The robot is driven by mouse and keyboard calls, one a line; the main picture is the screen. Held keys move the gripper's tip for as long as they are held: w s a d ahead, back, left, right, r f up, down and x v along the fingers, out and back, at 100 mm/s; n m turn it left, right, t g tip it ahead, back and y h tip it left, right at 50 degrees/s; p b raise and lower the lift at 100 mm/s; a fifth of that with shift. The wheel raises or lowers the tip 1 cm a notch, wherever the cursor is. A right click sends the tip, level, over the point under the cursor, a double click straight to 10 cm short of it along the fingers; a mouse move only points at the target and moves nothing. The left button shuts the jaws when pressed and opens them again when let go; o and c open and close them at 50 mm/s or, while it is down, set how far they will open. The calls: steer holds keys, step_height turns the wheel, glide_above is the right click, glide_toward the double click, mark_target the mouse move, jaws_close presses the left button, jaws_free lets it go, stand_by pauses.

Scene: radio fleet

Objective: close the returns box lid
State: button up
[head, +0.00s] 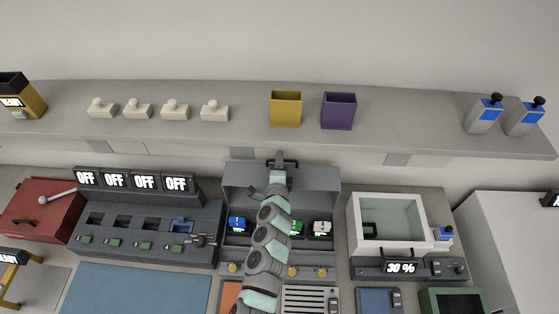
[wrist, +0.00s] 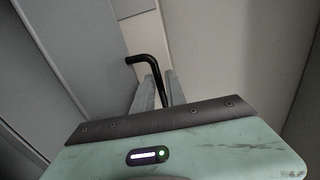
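A grey box (head: 232,253) stands in the middle of the bench with its lid (head: 240,178) raised at the back. I read no name on it, so I cannot confirm it is the returns box. A black bar handle (head: 292,162) sits on the lid's upper edge; it also shows in the wrist view (wrist: 148,57). My gripper (wrist: 160,80) is at this handle, its two narrow fingers close together with the bar running between them. They look shut on it. In the head view my arm hides the fingertips and part of the box.
A charger panel (head: 150,215) stands left, a white open-topped bin (head: 390,247) right. A shelf (head: 245,130) with cups runs behind. A red box (head: 40,212) is far left.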

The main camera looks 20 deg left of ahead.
jaws_close()
steer(key=shift+s+b, duration=0.15)
steer(key=shift+b, duration=0.15)
stand_by(1.1)
